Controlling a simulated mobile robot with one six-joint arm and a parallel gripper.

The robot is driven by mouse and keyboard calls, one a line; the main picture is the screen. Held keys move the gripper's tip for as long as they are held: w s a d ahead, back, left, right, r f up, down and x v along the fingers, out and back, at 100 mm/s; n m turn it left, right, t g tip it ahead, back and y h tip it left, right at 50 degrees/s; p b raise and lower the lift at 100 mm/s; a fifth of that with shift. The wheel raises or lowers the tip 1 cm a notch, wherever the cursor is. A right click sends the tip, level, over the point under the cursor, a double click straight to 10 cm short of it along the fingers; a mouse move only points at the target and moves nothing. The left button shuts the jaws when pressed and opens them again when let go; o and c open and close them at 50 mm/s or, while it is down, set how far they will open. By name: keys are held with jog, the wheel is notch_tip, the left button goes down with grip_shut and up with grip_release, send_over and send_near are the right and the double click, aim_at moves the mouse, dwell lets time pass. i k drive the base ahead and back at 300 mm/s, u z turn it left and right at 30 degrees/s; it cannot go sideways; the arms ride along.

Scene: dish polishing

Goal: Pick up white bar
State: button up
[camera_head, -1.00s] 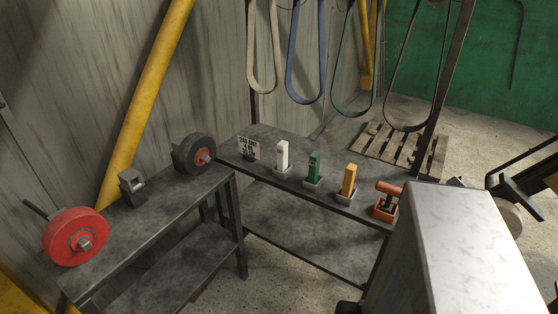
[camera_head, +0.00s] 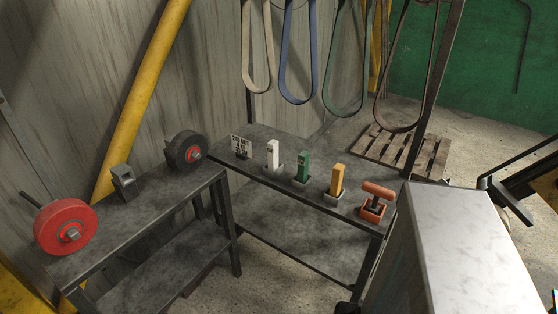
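The white bar (camera_head: 273,153) stands upright in a small grey holder on the dark metal table (camera_head: 330,204) in the middle of the view. My gripper does not show.
A red-orange handled tool (camera_head: 374,203) sits at the row's right end. The left bench (camera_head: 135,222) carries a red wheel (camera_head: 66,229), a black wheel (camera_head: 188,151) and a small grey block (camera_head: 124,182). Belts (camera_head: 303,60) hang behind the table. A large grey block (camera_head: 462,245) fills the lower right.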

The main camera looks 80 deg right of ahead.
aim_at(273, 145)
jog(key=u, duration=0.1)
jog(key=k, duration=0.9)
jog(key=z, duration=0.75)
jog(key=i, duration=0.75)
jog(key=z, duration=0.05)
